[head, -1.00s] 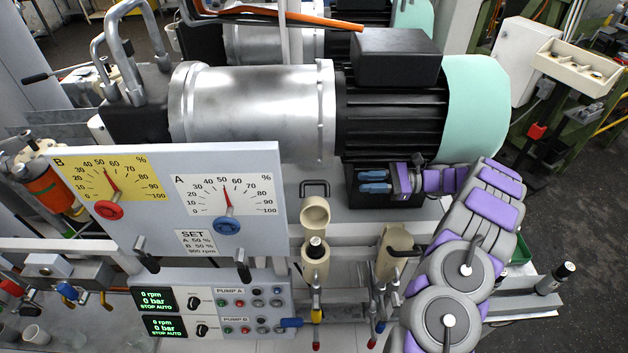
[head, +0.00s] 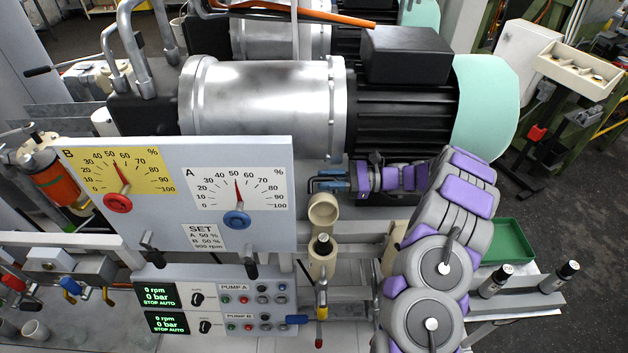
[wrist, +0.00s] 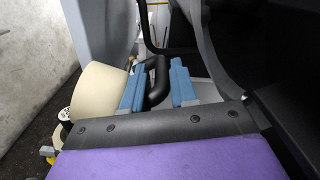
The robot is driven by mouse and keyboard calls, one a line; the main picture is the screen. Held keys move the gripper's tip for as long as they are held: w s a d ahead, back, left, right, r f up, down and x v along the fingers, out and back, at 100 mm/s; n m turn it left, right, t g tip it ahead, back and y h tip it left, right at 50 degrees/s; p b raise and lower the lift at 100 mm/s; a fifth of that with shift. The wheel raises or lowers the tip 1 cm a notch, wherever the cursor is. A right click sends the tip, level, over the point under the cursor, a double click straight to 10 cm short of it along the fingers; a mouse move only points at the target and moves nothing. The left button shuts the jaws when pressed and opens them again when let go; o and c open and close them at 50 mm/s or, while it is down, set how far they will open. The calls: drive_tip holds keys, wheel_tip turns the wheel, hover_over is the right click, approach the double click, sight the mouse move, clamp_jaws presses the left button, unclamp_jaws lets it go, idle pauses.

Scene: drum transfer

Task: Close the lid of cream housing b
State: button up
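A cream housing (head: 322,262) stands right of the dial panel, with a dark-topped cylinder in its mouth. Its round cream lid (head: 323,209) stands raised behind it; a cream round part also shows at left in the wrist view (wrist: 92,92). A second cream housing (head: 398,236) is mostly hidden by my arm. No letter is readable on either housing. My gripper (head: 334,182) is just above and right of the raised lid. Its blue fingers are apart in the wrist view (wrist: 160,88). A black bar handle (wrist: 157,82) shows between them; I cannot tell whether they touch it.
The dial panel (head: 150,210) stands close on the left. The silver and black motor (head: 270,100) is behind my gripper. Levers (head: 321,300) hang below the housing. A green tray (head: 508,242) and two dark-capped vials (head: 495,282) are at the right.

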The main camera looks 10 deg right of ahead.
sight(317, 180)
drive_tip(key=shift+w+a, duration=0.15)
drive_tip(key=shift+a, duration=0.3)
drive_tip(key=shift+w+d, duration=0.2)
drive_tip(key=shift+d, duration=0.15)
drive_tip(key=a, duration=0.2)
drive_tip(key=shift+a, duration=0.4)
drive_tip(key=c, duration=0.3)
drive_tip(key=shift+d, duration=0.5)
clamp_jaws()
